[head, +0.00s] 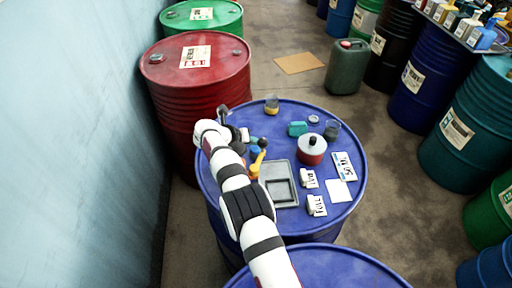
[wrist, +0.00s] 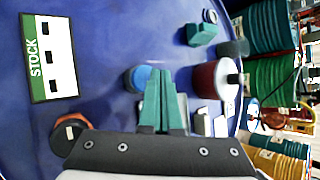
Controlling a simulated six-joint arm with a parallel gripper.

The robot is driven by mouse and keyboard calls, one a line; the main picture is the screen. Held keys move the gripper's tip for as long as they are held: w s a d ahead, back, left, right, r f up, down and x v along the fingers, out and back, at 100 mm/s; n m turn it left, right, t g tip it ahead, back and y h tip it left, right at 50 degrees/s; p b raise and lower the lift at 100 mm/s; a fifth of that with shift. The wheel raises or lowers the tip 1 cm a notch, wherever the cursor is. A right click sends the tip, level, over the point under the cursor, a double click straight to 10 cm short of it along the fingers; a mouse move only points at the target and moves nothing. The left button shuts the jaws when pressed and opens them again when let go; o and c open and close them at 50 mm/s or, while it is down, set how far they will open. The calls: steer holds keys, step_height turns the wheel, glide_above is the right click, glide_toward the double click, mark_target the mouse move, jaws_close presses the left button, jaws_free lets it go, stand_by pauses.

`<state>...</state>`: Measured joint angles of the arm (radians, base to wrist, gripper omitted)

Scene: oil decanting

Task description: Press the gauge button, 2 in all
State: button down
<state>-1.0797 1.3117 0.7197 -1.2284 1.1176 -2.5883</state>
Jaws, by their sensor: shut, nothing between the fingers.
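My gripper (wrist: 160,75) is shut and empty, its teal fingers together, over the blue drum top (wrist: 110,30). A round blue piece (wrist: 138,78) is just left of the fingertips in the wrist view; I cannot tell whether they touch. A panel marked STOCK (wrist: 48,57), green and white with three dark windows, lies at the left. I cannot tell for certain which round piece is the gauge button. In the head view my arm covers the drum's left side.
A red pot (head: 311,150), teal block (head: 297,128), grey tray (head: 281,190), dark jar (head: 332,130) and white labelled blocks (head: 316,206) stand on the drum top. An amber-filled jar (head: 271,106) is at its back edge. A red drum (head: 200,95) stands close behind left.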

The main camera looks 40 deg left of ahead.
mark_target(254, 150)
stand_by(0.6)
steer(key=shift+f, duration=0.4)
steer(key=shift+f, duration=0.45)
stand_by(0.4)
steer(key=shift+r, duration=0.85)
steer(key=shift+r, duration=2.55)
stand_by(0.6)
